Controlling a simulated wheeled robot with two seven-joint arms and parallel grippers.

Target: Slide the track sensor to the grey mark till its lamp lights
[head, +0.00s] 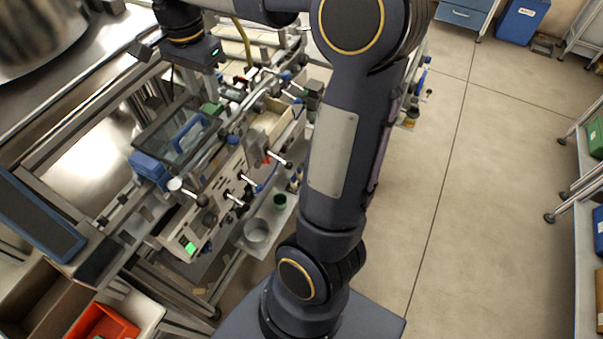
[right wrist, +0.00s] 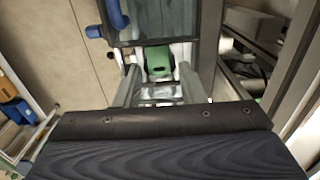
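A small green block (head: 212,108), which may be the track sensor, sits on the rail of the machine. It also shows in the right wrist view as a green housing (right wrist: 159,62) with a dark opening. My right gripper (right wrist: 160,80) points at it with its two pale fingers apart, one on each side of the picture of it. I see no clear contact. In the head view, my right wrist (head: 190,52) hangs above and left of the block, with its fingertips hard to make out. I cannot make out the grey mark or a sensor lamp. My left gripper is out of view.
A blue handle (head: 188,132) on a clear cover stands close to the green block. Several levers and knobs line the machine's front panel (head: 217,190), which has a lit green display (head: 190,247). The floor at right is clear.

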